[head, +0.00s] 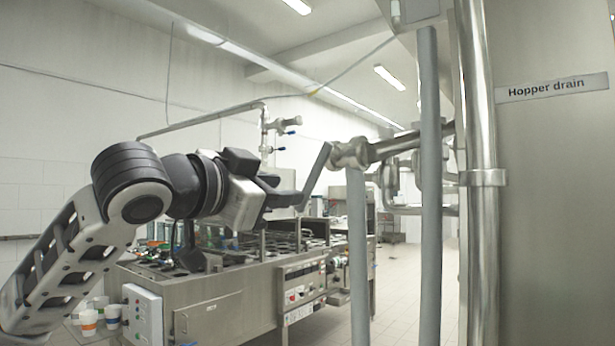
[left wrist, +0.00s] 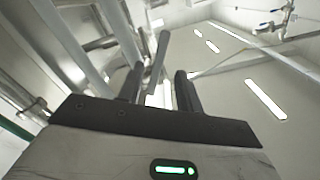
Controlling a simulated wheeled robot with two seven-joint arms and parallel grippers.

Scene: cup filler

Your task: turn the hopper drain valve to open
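The hopper drain valve (head: 350,154) sits on a steel pipe right of centre in the head view. Its flat grey lever (head: 316,174) slants down and to the left from the valve body. My left gripper (head: 288,190) is at the lever's lower end. In the left wrist view the lever (left wrist: 157,66) stands between the two dark fingers of my left gripper (left wrist: 159,80), with a gap visible on either side. The fingers are apart. Whether either touches the lever is not clear. My right gripper does not show.
A "Hopper drain" label (head: 552,88) is on the steel hopper wall at the right. Vertical grey pipes (head: 430,190) stand close right of the valve. A filling machine (head: 235,300) stands below and behind my left arm. Paper cups (head: 88,320) are at the lower left.

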